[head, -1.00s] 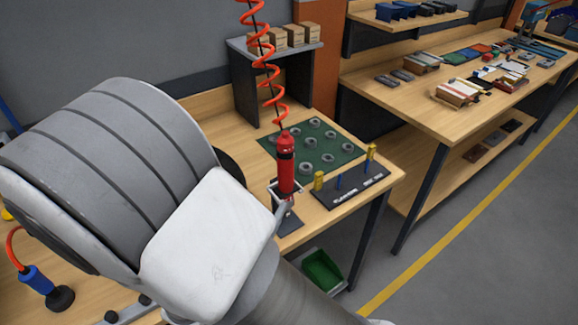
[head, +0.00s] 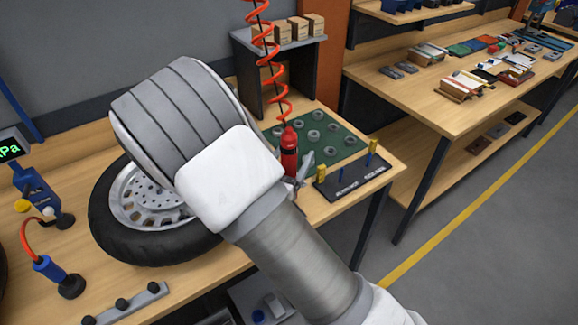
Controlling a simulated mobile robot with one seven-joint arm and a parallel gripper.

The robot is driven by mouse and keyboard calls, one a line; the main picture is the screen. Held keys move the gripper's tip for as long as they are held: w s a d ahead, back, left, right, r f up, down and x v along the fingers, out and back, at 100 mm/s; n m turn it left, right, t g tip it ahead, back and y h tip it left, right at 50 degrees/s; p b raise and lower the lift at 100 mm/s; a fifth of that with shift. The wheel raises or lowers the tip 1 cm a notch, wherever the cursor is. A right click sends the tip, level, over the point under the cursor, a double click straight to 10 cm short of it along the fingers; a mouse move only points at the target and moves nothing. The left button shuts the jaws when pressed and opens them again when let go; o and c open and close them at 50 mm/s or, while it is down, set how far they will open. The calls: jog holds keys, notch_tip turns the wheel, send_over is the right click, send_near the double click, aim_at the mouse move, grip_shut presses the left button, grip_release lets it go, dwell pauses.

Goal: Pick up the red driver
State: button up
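The red driver (head: 289,153) stands upright at the right end of the workbench, under an orange coiled hose (head: 270,60). Its lower part is hidden behind my arm. A small grey piece that looks like part of my gripper (head: 305,165) shows just right of the driver's lower body. The rest of my gripper is hidden behind my own wrist links, so I cannot tell whether it touches the driver or how far its fingers are apart.
A tyre on a wheel (head: 115,232) lies left of my arm. A green mat (head: 340,146) with several grey rings is behind the driver. A dark fixture (head: 345,186) with yellow and blue posts stands to the right. A shelf with boxes (head: 278,42) is behind.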

jog(key=shift+w+d, duration=0.1)
jog(key=shift+w, duration=0.15)
grip_shut()
dwell(0.3)
